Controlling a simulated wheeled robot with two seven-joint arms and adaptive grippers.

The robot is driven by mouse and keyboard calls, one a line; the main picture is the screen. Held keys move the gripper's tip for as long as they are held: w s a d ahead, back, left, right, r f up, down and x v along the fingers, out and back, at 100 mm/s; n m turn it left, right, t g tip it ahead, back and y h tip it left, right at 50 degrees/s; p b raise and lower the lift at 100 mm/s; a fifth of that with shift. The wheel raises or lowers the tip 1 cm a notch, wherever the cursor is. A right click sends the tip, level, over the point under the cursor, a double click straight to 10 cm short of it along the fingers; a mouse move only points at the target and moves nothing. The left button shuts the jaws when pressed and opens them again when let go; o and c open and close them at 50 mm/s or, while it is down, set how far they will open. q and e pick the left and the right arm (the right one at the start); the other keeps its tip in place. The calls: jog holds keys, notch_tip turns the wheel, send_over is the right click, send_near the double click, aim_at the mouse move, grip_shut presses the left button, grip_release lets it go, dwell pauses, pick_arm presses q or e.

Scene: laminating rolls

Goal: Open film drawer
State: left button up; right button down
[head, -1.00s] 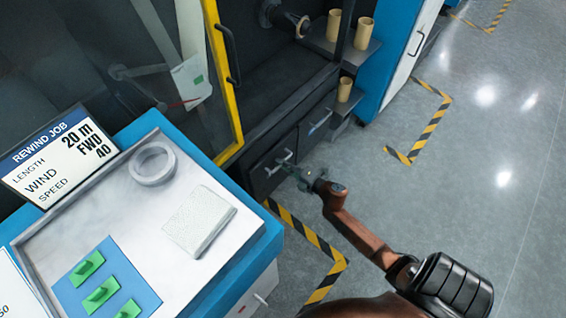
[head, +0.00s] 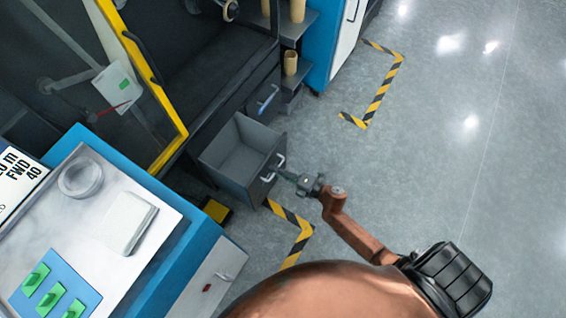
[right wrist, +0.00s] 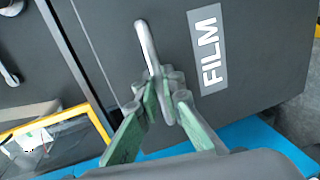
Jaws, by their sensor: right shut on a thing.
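The film drawer (head: 240,163) is a dark grey box pulled out from the machine in the head view, and its inside looks empty. Its front fills much of the right wrist view, with a grey label (right wrist: 208,52) reading FILM. My right gripper (head: 290,177) is at the drawer front. In the right wrist view its green-padded fingers (right wrist: 160,98) are shut on the light grey drawer handle (right wrist: 147,48). My left gripper is not in view.
Another drawer with a blue-lit handle (head: 267,98) is closed beside it. A worktable (head: 137,188) with a ring and a white pad stands at the left. A yellow-framed door (head: 150,90) is behind. Grey floor (head: 430,170) with striped tape is open at the right.

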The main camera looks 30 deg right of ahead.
jog(key=shift+s+d, duration=0.15)
jog(key=shift+s, duration=0.05)
jog(key=c, duration=2.3)
grip_release()
jog(key=shift+c, duration=0.2)
jog(key=v, duration=1.2)
